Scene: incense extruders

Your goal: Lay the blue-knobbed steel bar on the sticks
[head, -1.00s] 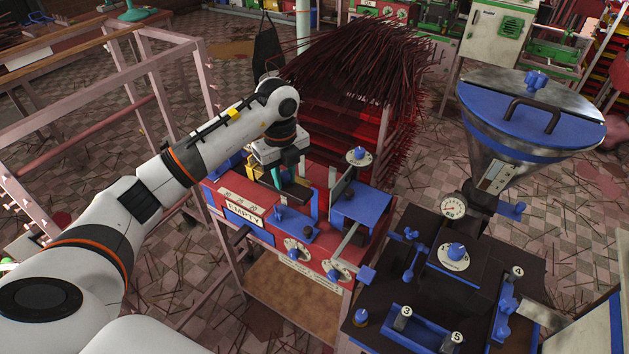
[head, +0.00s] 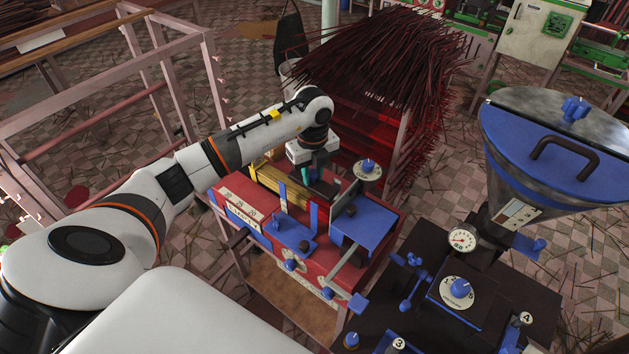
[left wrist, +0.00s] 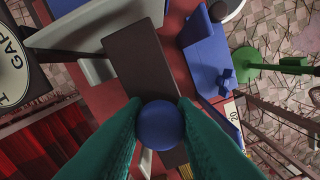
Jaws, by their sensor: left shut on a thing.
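My left gripper (head: 308,176) is over the red machine, its green fingers pointing down. In the left wrist view, its fingers (left wrist: 160,138) are shut on the round blue knob (left wrist: 160,125). The dark flat steel bar (left wrist: 135,62) extends from under the knob, above the red machine. The yellow sticks (head: 291,196) lie in the machine's trough, left of and below the gripper in the head view. A few show beside the fingers in the left wrist view (left wrist: 173,157). My right gripper is not in view.
The red machine (head: 240,190) has a blue plate (head: 364,224) and a dial (head: 368,170) close to the gripper. A rack of dark sticks (head: 375,60) stands behind. A dark machine with a blue-lidded hopper (head: 530,130) stands at right. A pink frame (head: 170,85) stands at left.

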